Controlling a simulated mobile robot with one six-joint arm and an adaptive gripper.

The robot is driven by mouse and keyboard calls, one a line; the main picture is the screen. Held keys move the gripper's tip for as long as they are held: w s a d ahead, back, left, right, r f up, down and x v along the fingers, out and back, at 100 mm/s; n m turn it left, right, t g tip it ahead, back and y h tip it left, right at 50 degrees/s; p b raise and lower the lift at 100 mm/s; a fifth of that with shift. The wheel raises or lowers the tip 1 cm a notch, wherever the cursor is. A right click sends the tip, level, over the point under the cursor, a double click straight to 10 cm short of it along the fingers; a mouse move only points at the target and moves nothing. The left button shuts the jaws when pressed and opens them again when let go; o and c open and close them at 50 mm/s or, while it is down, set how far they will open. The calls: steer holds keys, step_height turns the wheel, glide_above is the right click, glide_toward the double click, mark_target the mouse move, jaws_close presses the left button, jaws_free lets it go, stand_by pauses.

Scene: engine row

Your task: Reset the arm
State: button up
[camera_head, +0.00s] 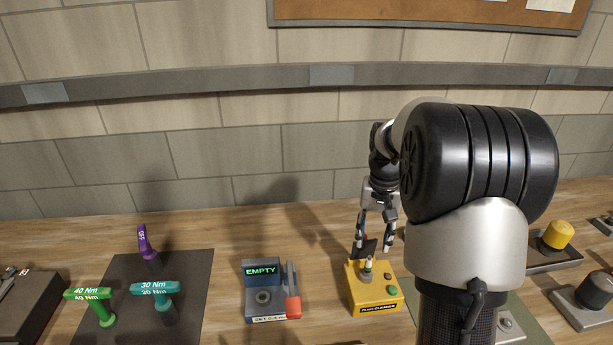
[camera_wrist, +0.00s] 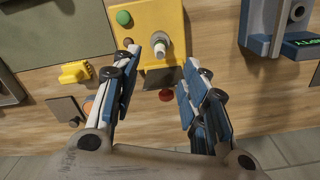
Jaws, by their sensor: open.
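My gripper (camera_head: 374,235) hangs above and behind the yellow plug cleaner box (camera_head: 374,301), with its fingers pointing down. Its fingers are apart with nothing between them, as the wrist view of my gripper (camera_wrist: 160,92) also shows. A spark plug (camera_head: 367,266) stands upright in the top of the yellow box. In the wrist view the spark plug (camera_wrist: 159,45) is just beyond the fingertips, apart from them. My arm covers part of the bench on the right.
A blue-grey tester (camera_head: 262,294) reading EMPTY with a red-tipped lever stands left of the box. Green (camera_head: 93,294), teal (camera_head: 155,289) and purple (camera_head: 144,238) torque tools stand on a dark mat. A yellow-topped device (camera_head: 557,235) is at the right. The wall is behind.

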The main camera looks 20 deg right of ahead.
steer(key=s+a+r+n+t, duration=0.1)
steer(key=s+a+r+n, duration=0.1)
steer(key=s+a+r, duration=0.4)
steer(key=s+a+r+n+t, duration=0.1)
steer(key=s+a+r+n, duration=0.2)
steer(key=a, duration=0.5)
steer(key=s+a+n+t, duration=0.2)
steer(key=s+a, duration=0.6)
steer(key=s, duration=0.5)
steer(key=shift+s+a+t+b, duration=0.2)
steer(key=shift+s+t+b, duration=0.1)
steer(key=shift+s+b, duration=0.05)
